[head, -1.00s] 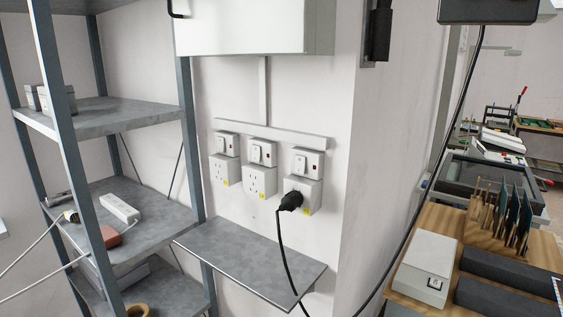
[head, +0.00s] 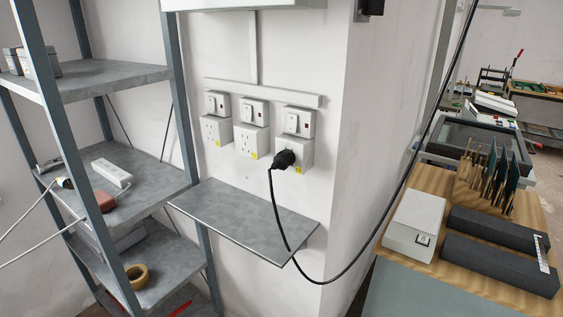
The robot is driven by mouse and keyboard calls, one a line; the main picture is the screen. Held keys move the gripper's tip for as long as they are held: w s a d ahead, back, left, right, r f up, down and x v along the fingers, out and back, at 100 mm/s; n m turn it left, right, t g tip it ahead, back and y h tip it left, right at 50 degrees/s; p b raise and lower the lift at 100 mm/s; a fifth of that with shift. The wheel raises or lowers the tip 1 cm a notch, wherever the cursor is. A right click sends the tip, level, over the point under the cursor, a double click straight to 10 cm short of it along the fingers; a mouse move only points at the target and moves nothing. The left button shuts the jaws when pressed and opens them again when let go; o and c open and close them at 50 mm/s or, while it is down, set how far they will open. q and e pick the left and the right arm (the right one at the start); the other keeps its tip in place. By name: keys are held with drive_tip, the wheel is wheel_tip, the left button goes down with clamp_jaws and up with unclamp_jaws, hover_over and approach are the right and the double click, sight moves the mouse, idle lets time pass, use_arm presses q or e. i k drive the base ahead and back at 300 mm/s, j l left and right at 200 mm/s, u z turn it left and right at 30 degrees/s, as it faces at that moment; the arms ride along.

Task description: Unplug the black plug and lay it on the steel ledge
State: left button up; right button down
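The black plug (head: 284,159) sits in the rightmost of 3 white wall sockets (head: 300,152). Its black cable (head: 277,215) hangs down past the ledge's front edge and loops away to the right. The grey steel ledge (head: 235,215) is fixed to the wall below the sockets, and its top is bare. Neither of my grippers shows in the head view.
A metal shelf rack (head: 130,195) stands at the left with a white power strip (head: 112,173) and a tape roll (head: 137,276). A wooden bench (head: 400,263) at the right holds a white box (head: 414,226) and dark grey blocks (head: 500,262). The wall corner stands between.

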sight(284, 158)
drive_tip(key=i+j+z, duration=0.1)
drive_tip(key=j, duration=2.3)
drive_tip(key=i+z, duration=0.05)
